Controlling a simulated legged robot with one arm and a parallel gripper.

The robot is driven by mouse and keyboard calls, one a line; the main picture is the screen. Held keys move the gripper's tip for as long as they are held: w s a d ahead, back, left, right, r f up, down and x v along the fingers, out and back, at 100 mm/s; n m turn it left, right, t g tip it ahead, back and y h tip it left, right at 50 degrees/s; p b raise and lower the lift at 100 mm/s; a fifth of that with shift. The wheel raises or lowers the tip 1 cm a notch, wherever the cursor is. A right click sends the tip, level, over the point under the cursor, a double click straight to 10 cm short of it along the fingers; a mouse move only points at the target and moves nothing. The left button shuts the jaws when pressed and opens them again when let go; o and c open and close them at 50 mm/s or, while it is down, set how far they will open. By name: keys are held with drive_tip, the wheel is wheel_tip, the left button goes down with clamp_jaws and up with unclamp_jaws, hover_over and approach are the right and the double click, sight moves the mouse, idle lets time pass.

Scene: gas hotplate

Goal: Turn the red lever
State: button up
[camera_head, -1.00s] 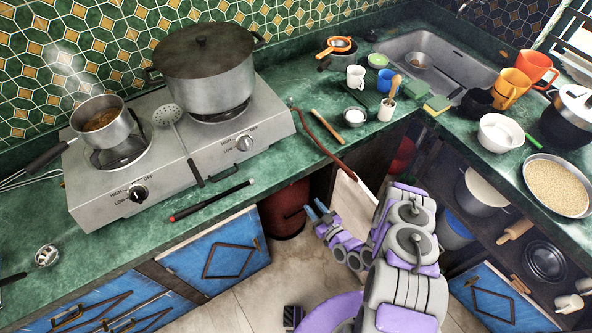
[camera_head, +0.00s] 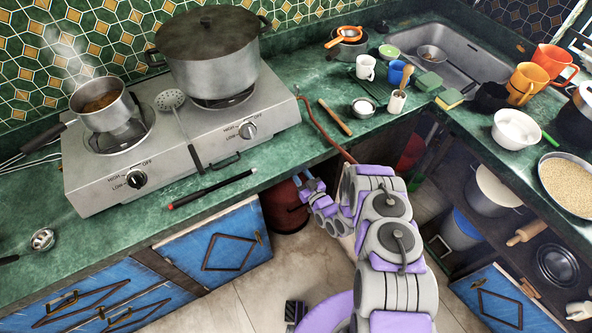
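A red gas cylinder (camera_head: 284,212) stands in the gap under the counter, left of my gripper. I cannot make out a separate red lever; a small dark part shows at the cylinder's right side, next to my gripper. A red hose (camera_head: 322,128) runs from the stove over the counter edge, behind my arm.
The two-burner hotplate (camera_head: 195,145) holds a steaming saucepan (camera_head: 103,104) and a large lidded pot (camera_head: 210,65). A black-and-red stick (camera_head: 211,189) lies by the counter edge. Blue cabinet doors (camera_head: 215,245) are left of the cylinder. Open shelves with pots are at the right.

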drive_tip(key=x, duration=0.3)
drive_tip(key=shift+w+a+b, duration=0.1)
drive_tip(key=shift+a+b, duration=0.2)
drive_tip(key=shift+a, duration=0.2)
drive_tip(key=shift+d, duration=0.15)
drive_tip(key=shift+d, duration=0.1)
drive_tip(key=shift+c, duration=0.4)
clamp_jaws()
